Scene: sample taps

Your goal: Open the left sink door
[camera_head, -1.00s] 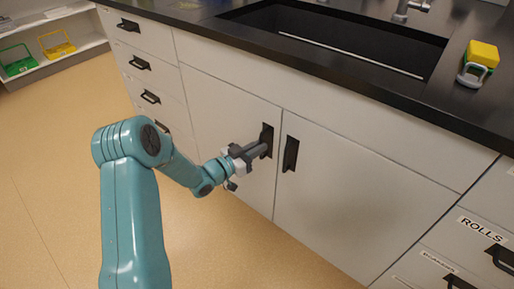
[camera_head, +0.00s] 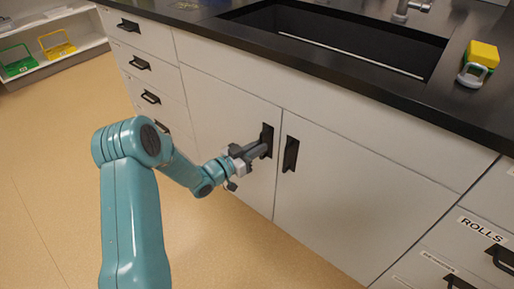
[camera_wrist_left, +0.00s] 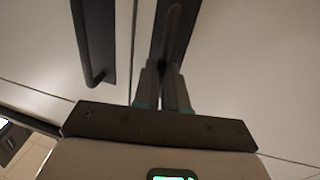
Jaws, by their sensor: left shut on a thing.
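The left sink door (camera_head: 222,122) is a white cabinet panel and looks closed, flush with the right sink door (camera_head: 340,195). Its black handle (camera_head: 267,134) is upright near its right edge. My left gripper (camera_head: 262,150) is at this handle, and its fingers are shut on it. In the left wrist view the two fingers (camera_wrist_left: 174,75) meet at the dark handle (camera_wrist_left: 175,30), and their tips partly hide it. The right door's black handle (camera_head: 291,154) is just to the right, apart from my gripper. My right gripper is not in view.
A black countertop (camera_head: 440,100) with a sink (camera_head: 330,35) is above the doors. Drawers with black handles (camera_head: 141,63) are at the left, labelled drawers (camera_head: 482,229) at the right. The tan floor (camera_head: 50,170) in front is clear.

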